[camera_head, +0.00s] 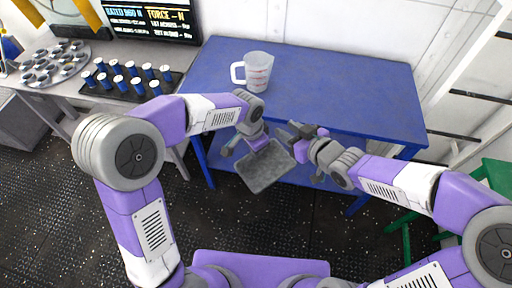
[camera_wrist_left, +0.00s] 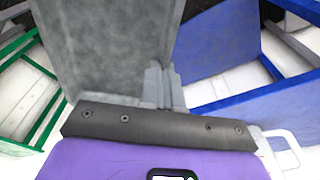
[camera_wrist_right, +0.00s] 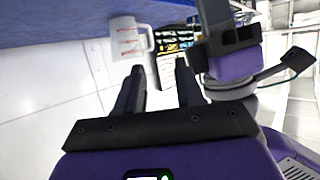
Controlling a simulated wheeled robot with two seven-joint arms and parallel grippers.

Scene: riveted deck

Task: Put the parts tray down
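The parts tray (camera_head: 265,168) is grey, shallow and empty. It hangs tilted in front of the front edge of the blue table (camera_head: 340,98). My left gripper (camera_wrist_left: 163,86) is shut on the wall of the tray, which also fills the upper left of the left wrist view (camera_wrist_left: 105,45). In the head view the left fingertips are hard to make out beside the tray. My right gripper (camera_head: 296,132) is near the table's front edge, to the right of the tray. In the right wrist view its fingers (camera_wrist_right: 158,85) are apart with nothing between them.
A clear measuring jug (camera_head: 258,72) with red marks stands at the back left of the blue table. The rest of the tabletop is clear. A grey bench at left holds a black rack (camera_head: 130,84) of blue cylinders and a round plate (camera_head: 42,66) of parts.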

